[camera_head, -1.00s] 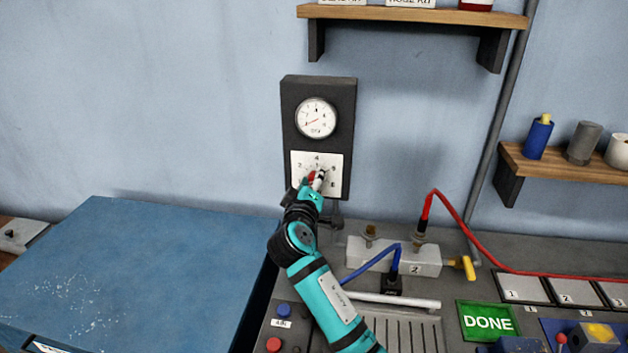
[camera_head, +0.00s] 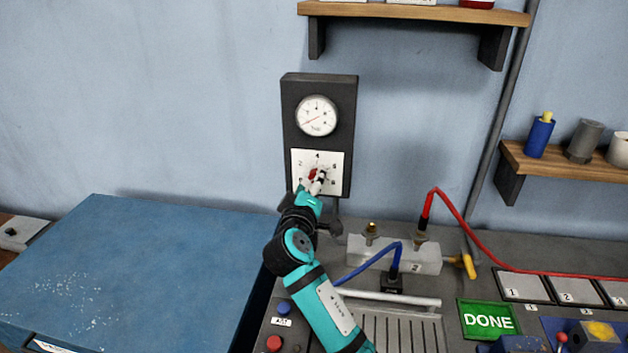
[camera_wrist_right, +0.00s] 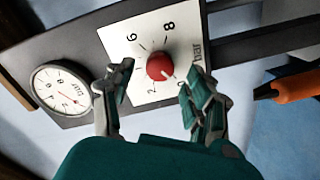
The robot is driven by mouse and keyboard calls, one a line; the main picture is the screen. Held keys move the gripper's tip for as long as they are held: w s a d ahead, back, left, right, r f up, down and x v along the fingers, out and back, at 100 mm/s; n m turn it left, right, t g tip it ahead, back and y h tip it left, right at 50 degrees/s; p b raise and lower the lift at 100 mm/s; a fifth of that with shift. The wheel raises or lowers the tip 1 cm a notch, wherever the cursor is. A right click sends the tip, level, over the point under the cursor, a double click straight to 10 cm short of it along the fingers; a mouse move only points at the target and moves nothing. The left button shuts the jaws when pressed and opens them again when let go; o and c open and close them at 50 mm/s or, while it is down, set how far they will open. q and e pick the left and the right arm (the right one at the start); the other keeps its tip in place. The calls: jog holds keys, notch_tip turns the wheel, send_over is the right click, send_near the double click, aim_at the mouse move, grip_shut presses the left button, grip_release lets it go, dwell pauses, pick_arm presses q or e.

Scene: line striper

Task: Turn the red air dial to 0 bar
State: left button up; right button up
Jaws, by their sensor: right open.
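The red air dial (camera_head: 312,174) sits on a white numbered plate (camera_head: 336,160) on the dark wall panel; the gripper partly hides it in the head view. In the right wrist view the round red dial (camera_wrist_right: 160,66) shows between the fingertips, with the 0 and 2 marks on the near side. Its pointer seems turned toward the 0 side, but is too small to be sure. My right gripper (camera_wrist_right: 162,68) is open, its fingers on either side of the dial, with gaps visible. The gauge (camera_head: 317,116) above has its red needle toward lower left. My left gripper is out of view.
A blue-topped surface (camera_head: 130,265) lies at the left. Below the panel, a grey bench holds a metal block (camera_head: 365,255) with blue and red hoses, a yellow lever (camera_head: 469,267) and a green DONE button (camera_head: 487,320). Shelves hang at the right.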

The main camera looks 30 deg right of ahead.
jog(key=v, duration=0.9)
jog(key=shift+s+a, duration=0.2)
jog(key=shift+s, duration=0.05)
